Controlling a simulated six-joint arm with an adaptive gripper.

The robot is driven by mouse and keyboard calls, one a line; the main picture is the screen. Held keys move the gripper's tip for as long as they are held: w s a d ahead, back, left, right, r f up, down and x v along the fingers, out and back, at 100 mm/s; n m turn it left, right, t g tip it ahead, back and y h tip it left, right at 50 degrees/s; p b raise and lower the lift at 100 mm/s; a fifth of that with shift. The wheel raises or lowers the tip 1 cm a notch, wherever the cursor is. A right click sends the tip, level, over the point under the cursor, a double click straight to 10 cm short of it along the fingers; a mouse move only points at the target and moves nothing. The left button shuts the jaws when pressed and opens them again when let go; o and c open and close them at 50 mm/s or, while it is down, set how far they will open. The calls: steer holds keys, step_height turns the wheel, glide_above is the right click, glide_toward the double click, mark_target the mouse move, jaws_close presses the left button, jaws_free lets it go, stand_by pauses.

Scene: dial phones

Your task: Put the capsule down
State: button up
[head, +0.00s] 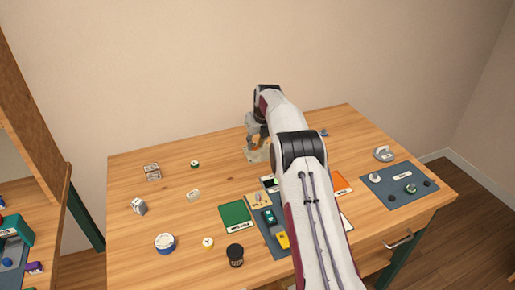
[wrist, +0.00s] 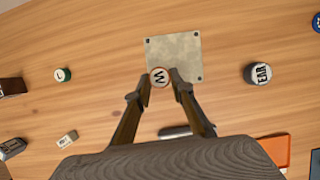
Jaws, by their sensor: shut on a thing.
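My gripper (wrist: 161,78) is shut on the capsule (wrist: 160,76). In the wrist view the capsule shows as a small round pale end with a dark letter, W or M, between the fingertips. It overlaps the lower left part of a grey square plate (wrist: 185,50) with dark corner dots. I cannot tell whether the capsule touches the plate or is above it. In the head view my gripper (head: 256,143) is over the back middle of the table near the plate, and the capsule is not clearly seen there.
A round piece marked EAR (wrist: 259,74) stands right of the plate; a green-sided round piece (wrist: 62,74) is to the left. A silvery bar (wrist: 187,131) lies partly behind my fingers. The wooden table (head: 135,235) holds a green card (head: 235,212) and a blue-grey panel (head: 385,190).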

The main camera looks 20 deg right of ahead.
mark_target(255, 157)
steer(key=shift+f, duration=2.3)
steer(key=shift+f, duration=0.15)
steer(key=o, duration=1)
steer(key=shift+o, duration=0.2)
steer(key=v, duration=1.2)
steer(key=shift+r, duration=0.25)
